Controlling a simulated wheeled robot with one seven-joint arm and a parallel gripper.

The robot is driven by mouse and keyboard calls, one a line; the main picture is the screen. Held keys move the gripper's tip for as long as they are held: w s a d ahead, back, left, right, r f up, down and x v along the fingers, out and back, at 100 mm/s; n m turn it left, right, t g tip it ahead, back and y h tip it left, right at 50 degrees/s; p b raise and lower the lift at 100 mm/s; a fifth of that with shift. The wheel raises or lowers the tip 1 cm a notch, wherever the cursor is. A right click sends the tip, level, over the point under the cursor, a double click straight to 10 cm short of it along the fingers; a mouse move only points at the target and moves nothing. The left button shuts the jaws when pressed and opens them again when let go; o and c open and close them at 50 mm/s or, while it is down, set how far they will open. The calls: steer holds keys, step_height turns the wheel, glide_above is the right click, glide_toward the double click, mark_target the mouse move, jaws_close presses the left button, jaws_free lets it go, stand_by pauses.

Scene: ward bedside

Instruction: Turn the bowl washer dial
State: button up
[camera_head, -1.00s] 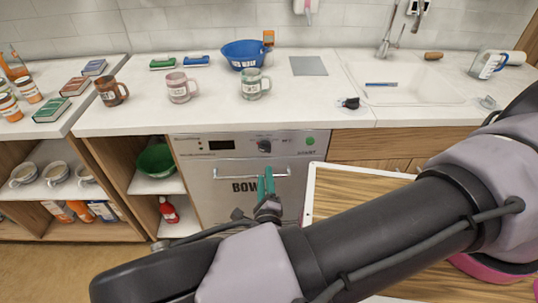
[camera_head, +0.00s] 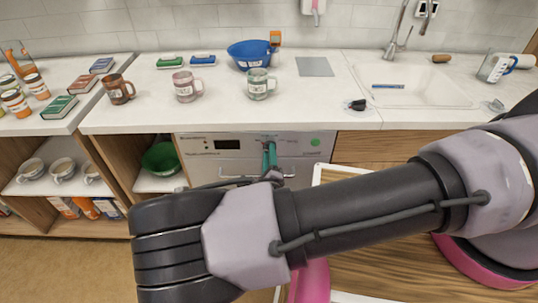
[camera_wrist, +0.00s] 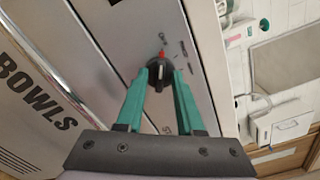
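The bowl washer (camera_head: 205,166) is a silver front under the counter, with a dark display (camera_head: 227,144) and a green START button (camera_head: 315,142). Its black round dial (camera_wrist: 160,76) has a narrow grip and a red mark at its upper edge in the wrist view. My gripper (camera_wrist: 162,74) has two teal fingers. They stand apart, one on each side of the dial; whether they touch it I cannot tell. In the head view, my gripper (camera_head: 269,154) reaches up to the control panel and hides the dial.
The washer's bar handle (camera_head: 228,178) runs below the panel, close to my gripper. The counter (camera_head: 220,110) above holds mugs, a blue bowl (camera_head: 248,54) and a sink. A wooden tray-like surface (camera_head: 380,262) with a white rim lies at the lower right, under my arm.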

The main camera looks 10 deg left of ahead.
jaws_close()
steer(key=shift+m, duration=0.3)
steer(key=shift+d+m, duration=0.1)
steer(key=shift+m, duration=3.5)
steer(key=shift+o, duration=1.5)
jaws_free()
